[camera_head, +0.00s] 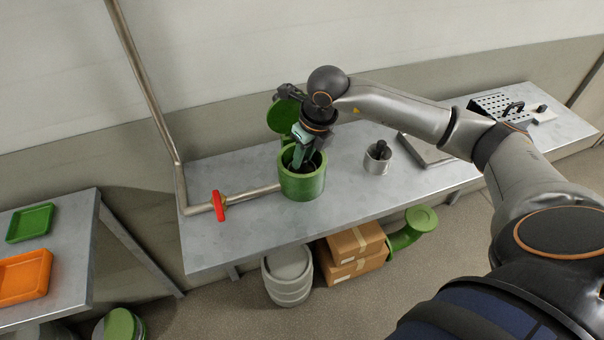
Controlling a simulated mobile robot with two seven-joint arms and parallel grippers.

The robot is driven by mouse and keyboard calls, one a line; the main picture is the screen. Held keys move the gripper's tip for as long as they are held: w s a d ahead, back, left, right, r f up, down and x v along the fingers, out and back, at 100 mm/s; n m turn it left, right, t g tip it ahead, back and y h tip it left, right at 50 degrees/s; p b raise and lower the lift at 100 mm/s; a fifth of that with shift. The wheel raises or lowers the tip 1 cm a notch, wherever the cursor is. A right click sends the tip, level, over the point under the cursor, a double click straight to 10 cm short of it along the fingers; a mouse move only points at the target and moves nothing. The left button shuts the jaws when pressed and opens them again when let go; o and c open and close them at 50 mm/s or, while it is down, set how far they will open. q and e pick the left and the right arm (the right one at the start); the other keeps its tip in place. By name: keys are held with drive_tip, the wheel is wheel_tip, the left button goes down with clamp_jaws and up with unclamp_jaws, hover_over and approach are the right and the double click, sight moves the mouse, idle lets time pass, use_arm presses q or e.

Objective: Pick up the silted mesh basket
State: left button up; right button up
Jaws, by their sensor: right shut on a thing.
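My right gripper (300,158) reaches down into the mouth of a green cylindrical housing (302,186) on the grey metal table. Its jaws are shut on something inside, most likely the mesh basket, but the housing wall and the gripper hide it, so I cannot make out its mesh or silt. The housing is open on top, and a round green lid (284,117) stands behind it. My left gripper is not in view.
A pipe with a red valve handle (219,206) joins the housing from the left. A metal cup (377,160) and a shallow tray (425,150) stand right on the table (235,235). Orange (24,277) and green (30,223) trays lie on a left table. Cardboard boxes (355,243) sit below.

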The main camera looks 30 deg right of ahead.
clamp_jaws()
drive_tip(key=shift+r, duration=0.15)
idle(0.9)
